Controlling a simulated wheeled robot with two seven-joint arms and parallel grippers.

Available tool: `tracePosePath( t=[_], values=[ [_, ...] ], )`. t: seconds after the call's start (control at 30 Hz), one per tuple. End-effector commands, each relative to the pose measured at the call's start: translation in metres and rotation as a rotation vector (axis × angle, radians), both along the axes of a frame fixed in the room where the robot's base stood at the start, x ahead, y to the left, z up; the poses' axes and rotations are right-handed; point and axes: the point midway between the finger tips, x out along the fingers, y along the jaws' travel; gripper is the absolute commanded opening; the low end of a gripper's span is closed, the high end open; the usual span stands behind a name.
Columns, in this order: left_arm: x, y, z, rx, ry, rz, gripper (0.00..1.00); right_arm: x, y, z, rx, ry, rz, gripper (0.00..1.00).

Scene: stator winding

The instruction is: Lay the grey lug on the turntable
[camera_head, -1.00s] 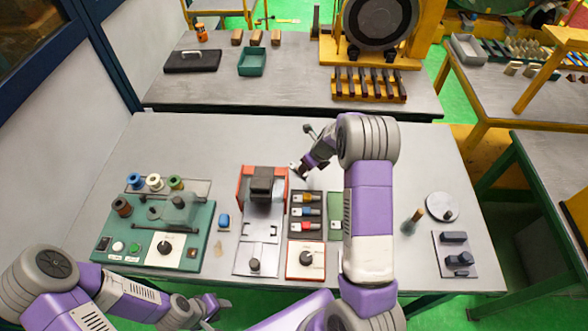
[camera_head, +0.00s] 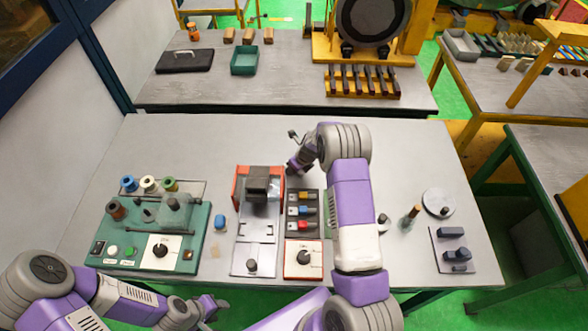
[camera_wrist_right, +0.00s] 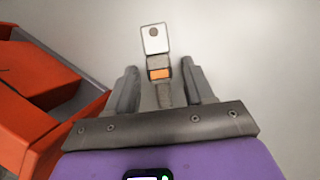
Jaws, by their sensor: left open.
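The grey lug (camera_wrist_right: 154,39) shows in the right wrist view as a pale square plate with a hole, on a darker stem with an orange band. My right gripper (camera_wrist_right: 159,67) is open, with its fingers on either side of the stem and visible gaps between. Whether the lug rests on the table is hard to tell. My left gripper (camera_head: 212,306) is open at the near left edge, away from these things.
A red-framed fixture (camera_head: 240,187) stands close to my right gripper; its orange-red part (camera_wrist_right: 40,95) fills the left of the wrist view. A green winding station (camera_head: 190,255) is at left. The table's back is clear.

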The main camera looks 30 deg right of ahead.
Motion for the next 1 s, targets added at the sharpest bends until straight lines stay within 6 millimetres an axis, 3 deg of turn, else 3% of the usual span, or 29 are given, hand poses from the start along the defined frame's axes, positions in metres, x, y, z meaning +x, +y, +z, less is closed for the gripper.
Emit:
tracePosePath(
  t=[0.03,0.33,0.67,1.0],
  values=[
    [0.000,0.000,0.000,0.000,0.000,0.000,0.43,0.000,0.000,0.000,0.000,0.000,0.000,0.44],
    [0.000,0.000,0.000,0.000,0.000,0.000,0.43,0.000,0.000,0.000,0.000,0.000,0.000,0.00],
    [0.000,0.000,0.001,0.000,0.000,0.000,0.43,0.001,0.000,0.010,-0.001,-0.002,0.001,0.00],
    [0.000,0.000,0.007,0.000,0.000,0.000,0.43,0.001,0.000,0.076,-0.002,-0.004,0.001,0.00]
  ],
)
